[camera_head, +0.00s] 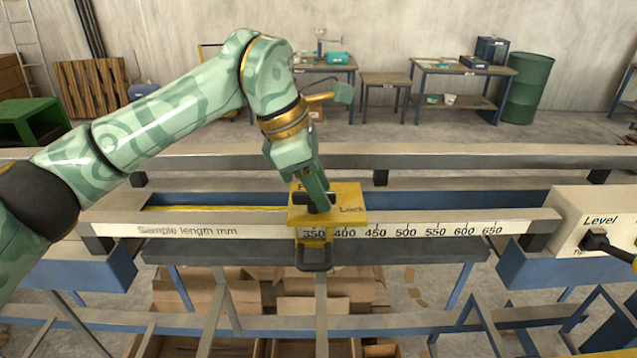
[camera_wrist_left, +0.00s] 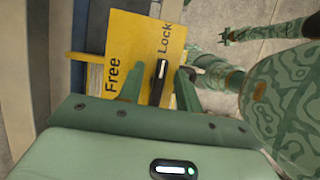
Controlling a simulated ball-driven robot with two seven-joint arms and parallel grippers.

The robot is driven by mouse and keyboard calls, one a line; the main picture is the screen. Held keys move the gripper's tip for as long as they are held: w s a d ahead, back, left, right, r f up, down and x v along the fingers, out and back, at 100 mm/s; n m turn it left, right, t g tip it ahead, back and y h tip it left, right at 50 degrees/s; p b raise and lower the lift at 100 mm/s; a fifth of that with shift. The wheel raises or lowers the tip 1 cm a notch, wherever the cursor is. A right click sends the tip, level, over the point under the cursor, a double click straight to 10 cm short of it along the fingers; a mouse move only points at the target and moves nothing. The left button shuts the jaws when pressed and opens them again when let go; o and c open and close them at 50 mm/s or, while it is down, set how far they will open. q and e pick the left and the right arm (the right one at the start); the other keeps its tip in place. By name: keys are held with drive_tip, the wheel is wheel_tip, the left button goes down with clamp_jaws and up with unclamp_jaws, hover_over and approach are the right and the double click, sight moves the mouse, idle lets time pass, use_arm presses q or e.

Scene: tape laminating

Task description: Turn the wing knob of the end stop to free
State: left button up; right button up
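The end stop (camera_head: 347,200) is a yellow block on the scale rail, near the 350 mark. Its top plate (camera_wrist_left: 130,45) shows the words Free and Lock in the left wrist view. The black wing knob (camera_wrist_left: 158,85) with a white line stands on this plate, the line pointing toward the Lock side. In the head view my left gripper largely hides the knob. My left gripper (camera_head: 318,205) reaches down over the plate. In the left wrist view its fingers (camera_wrist_left: 159,88) stand open on both sides of the knob, with gaps visible. My right gripper is not identifiable.
The scale rail (camera_head: 450,231) runs across the front, marked Sample length mm. A light box (camera_head: 600,205) labelled Level with a black knob stands at the right end. A dark bracket (camera_head: 314,256) hangs below the end stop. Cardboard boxes (camera_head: 305,305) lie under the frame.

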use_arm(q)
clamp_jaws()
drive_tip(key=shift+n, duration=0.3)
drive_tip(key=n+t+b, duration=0.1)
drive_tip(key=n+b, duration=0.1)
drive_tip(key=shift+w+n, duration=0.1)
drive_tip(key=shift+n, duration=0.3)
drive_tip(key=n+t+b, duration=0.1)
drive_tip(key=n, duration=0.1)
drive_tip(key=n+t+b, duration=0.1)
drive_tip(key=n+b, duration=0.1)
drive_tip(key=shift+w+a+y, duration=0.1)
drive_tip(key=shift+w+y, duration=0.05)
drive_tip(key=shift+y, duration=0.25)
drive_tip(key=n+y+b, duration=0.1)
drive_tip(key=n, duration=0.2)
drive_tip(key=n+t+b, duration=0.1)
drive_tip(key=n+b, duration=0.1)
drive_tip(key=shift+w+a+n+y, duration=0.1)
drive_tip(key=shift+n+y, duration=0.3)
drive_tip(key=n+y+b, duration=0.1)
drive_tip(key=n, duration=0.3)
drive_tip(key=shift+a+r+n+t+y+b, duration=0.1)
drive_tip(key=shift+a+n+t+y+b, duration=0.1)
drive_tip(key=shift+n+t+y+b, duration=0.15)
